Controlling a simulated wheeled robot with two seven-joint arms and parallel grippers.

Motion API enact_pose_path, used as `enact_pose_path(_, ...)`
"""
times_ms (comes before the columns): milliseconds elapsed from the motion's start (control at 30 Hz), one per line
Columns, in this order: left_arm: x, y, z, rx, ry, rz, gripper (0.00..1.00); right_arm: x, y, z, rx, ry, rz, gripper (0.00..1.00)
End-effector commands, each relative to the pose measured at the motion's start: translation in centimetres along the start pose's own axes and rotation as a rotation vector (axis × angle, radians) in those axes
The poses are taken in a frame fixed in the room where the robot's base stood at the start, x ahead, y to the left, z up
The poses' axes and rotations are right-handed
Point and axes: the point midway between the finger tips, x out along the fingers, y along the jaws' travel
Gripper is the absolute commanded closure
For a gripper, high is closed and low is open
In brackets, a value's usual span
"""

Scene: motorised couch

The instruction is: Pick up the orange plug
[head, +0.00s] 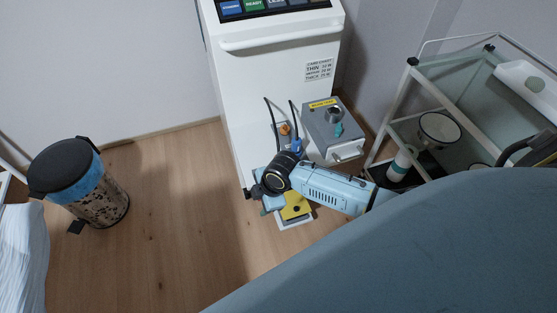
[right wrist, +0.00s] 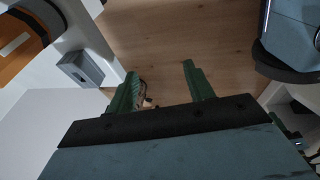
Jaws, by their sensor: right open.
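The orange plug (head: 284,129) is small in the head view, on the front of the white machine (head: 235,80), between two black cables. My right gripper (head: 266,207) is below it in the head view, low in front of the machine and apart from the plug. My left gripper is not in view.
A yellow block (head: 296,208) sits low beside my right wrist. A glass-shelved trolley (head: 400,95) stands right, a bin (head: 75,185) left. A blue-grey padded surface (head: 430,250) fills the lower right.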

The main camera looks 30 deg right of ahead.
Motion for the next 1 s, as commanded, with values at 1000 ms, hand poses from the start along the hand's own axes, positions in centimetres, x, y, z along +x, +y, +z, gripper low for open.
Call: enact_pose_path(1000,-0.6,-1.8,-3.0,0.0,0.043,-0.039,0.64,-13.4,11.2,5.3,-1.539,-0.03,-0.368,0.48)
